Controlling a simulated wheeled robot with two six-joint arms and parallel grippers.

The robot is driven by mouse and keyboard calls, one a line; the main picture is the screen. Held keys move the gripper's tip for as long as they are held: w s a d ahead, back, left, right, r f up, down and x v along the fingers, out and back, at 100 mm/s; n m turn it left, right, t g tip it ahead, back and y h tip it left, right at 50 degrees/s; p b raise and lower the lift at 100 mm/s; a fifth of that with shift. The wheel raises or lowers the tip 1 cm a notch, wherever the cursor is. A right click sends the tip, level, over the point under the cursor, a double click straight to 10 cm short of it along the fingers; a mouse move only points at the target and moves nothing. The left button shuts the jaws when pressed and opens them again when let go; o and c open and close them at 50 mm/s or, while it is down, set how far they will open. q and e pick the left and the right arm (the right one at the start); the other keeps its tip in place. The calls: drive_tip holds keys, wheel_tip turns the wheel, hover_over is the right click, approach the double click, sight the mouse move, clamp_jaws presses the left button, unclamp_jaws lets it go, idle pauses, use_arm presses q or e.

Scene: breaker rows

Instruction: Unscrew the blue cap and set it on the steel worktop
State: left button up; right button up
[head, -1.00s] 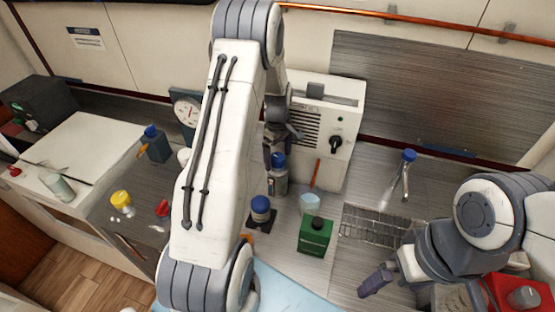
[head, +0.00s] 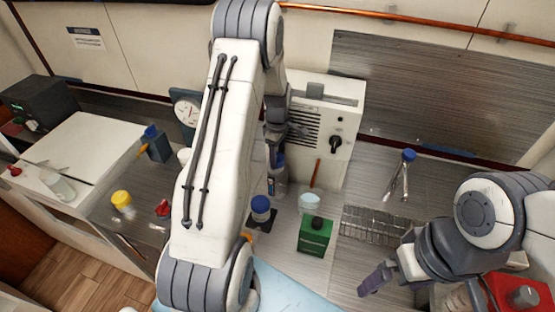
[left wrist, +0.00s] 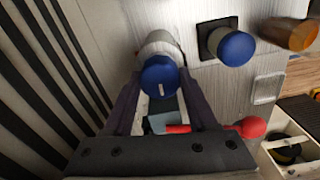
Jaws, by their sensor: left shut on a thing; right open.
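A bottle with a blue cap (head: 278,182) stands upright in front of the white machine. My left gripper (head: 275,150) reaches down over it with its jaws closed on the blue cap. The left wrist view shows the cap (left wrist: 160,76) with a small white mark, between the two dark fingers. The bottle's upper part is partly hidden by the gripper in the head view. The steel worktop (head: 290,255) lies around the bottle. My right gripper (head: 375,280) is open and empty at the lower right, above the worktop.
The white machine (head: 325,125) is just behind. A wire rack (head: 372,226) and a blue-capped flask (head: 402,172) are to the right.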

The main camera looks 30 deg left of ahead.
use_arm(q)
drive_tip(key=n, duration=0.3)
drive_tip(key=shift+r, duration=0.15)
drive_tip(key=shift+r+p, duration=1.95)
drive_tip(key=shift+r, duration=0.45)
